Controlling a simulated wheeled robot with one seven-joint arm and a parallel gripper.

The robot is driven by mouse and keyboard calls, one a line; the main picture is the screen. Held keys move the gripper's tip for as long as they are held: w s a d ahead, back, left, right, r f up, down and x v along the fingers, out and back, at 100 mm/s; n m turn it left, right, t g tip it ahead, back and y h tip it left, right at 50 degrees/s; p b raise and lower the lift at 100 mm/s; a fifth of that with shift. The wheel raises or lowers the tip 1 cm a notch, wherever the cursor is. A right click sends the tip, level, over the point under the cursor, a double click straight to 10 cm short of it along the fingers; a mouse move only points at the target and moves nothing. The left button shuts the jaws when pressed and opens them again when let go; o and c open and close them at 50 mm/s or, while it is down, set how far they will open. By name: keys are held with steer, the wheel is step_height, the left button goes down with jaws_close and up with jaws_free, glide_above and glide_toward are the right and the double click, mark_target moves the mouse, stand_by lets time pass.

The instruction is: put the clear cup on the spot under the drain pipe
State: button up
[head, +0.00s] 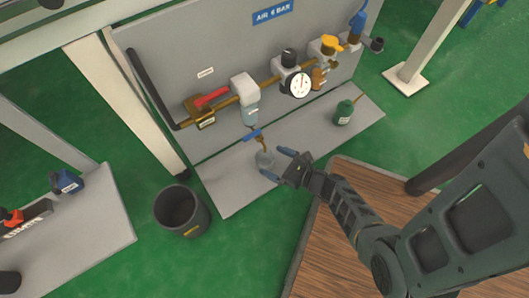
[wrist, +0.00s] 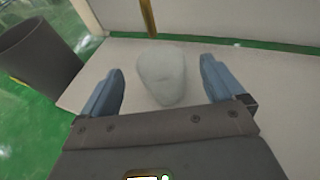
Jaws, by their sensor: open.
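The clear cup (head: 264,159) stands on the grey shelf under the drain pipe (head: 261,142), below the filter bowl. In the wrist view the cup (wrist: 161,74) looks pale and see-through and sits between my two blue fingers. My gripper (head: 278,165) is open, with a gap between the cup and each finger. The end of the brass drain pipe (wrist: 147,18) shows just behind the cup in the wrist view. The spot itself is hidden or cannot be made out beneath the cup.
The shelf (head: 227,189) is bare around the cup. A green bottle (head: 344,112) stands farther right on it. A dark bin (head: 182,211) is on the floor at left. The panel holds a gauge (head: 299,85) and a red-handled valve (head: 211,97). A wooden surface (head: 345,245) lies beneath my arm.

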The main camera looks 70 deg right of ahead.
steer(key=s+a+r+n+g+y+p, duration=0.1)
steer(key=s+a+r+n+g+y, duration=0.35)
steer(key=s+a+n, duration=1.05)
steer(key=w+r+n+t, duration=0.1)
steer(key=r+n+t, duration=0.1)
steer(key=r+n, duration=0.9)
steer(key=w+r+n+t+h, duration=0.1)
steer(key=r+n, duration=1.1)
steer(key=r, duration=1.4)
steer(key=shift+w+a+t, duration=0.35)
steer(key=shift+w+t, duration=0.4)
steer(key=shift+t, duration=0.4)
steer(key=shift+h, duration=0.25)
